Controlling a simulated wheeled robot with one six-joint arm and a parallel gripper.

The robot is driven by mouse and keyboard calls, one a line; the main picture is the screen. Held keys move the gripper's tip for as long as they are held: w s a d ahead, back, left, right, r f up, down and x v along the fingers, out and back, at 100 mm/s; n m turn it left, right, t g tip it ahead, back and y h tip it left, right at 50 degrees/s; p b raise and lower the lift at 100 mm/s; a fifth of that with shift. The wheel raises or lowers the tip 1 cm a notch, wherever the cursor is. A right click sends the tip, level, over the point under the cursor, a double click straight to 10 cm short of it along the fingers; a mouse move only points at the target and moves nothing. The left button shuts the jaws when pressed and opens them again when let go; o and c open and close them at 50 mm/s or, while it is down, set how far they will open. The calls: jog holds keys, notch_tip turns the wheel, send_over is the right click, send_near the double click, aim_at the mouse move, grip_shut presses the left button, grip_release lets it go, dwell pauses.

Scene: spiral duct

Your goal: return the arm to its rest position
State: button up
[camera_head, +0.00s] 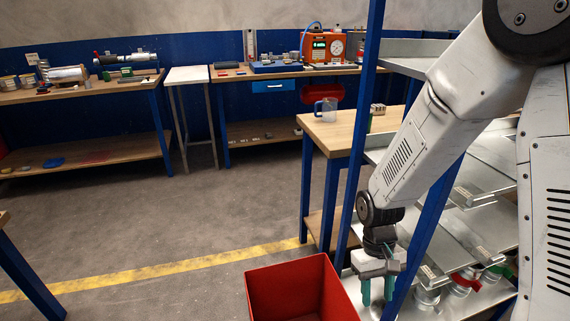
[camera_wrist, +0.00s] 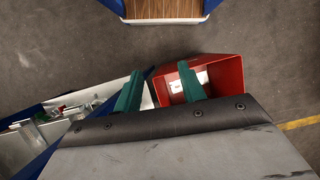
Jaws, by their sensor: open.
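My arm reaches down from the upper right of the head view, in front of the metal shelf rack. My gripper (camera_head: 376,289) points downward beside the red bin, near a blue rack post. In the wrist view its two green fingers (camera_wrist: 160,88) are spread apart with nothing between them. The right finger overlaps the red bin (camera_wrist: 232,75) in that view; the left finger is over the rack's edge. Part of the gripper is hidden by the blue post in the head view.
The open red bin (camera_head: 290,287) stands on the floor left of my gripper. The blue-posted rack (camera_head: 433,236) with metal trays is close around my arm. Floor to the left is clear, crossed by a yellow line (camera_head: 180,268).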

jog(key=s+d+r+t, duration=0.2)
jog(key=s+r, duration=0.2)
jog(key=r, duration=0.4)
jog(key=s+d+r+m+t, duration=0.1)
jog(key=s+r, duration=0.4)
jog(key=r, duration=0.4)
jog(key=s+d+r+m+t, duration=0.1)
jog(key=s+d+r+t, duration=0.1)
jog(key=s+r, duration=0.3)
notch_tip(320, 180, up, 4)
jog(key=shift+s+d+r+t+y, duration=0.15)
jog(key=shift+d+r+t+y, duration=0.15)
jog(key=shift+d+y, duration=0.1)
jog(key=shift+f, duration=0.1)
jog(key=shift+c, duration=0.4)
jog(key=shift+a, duration=0.1)
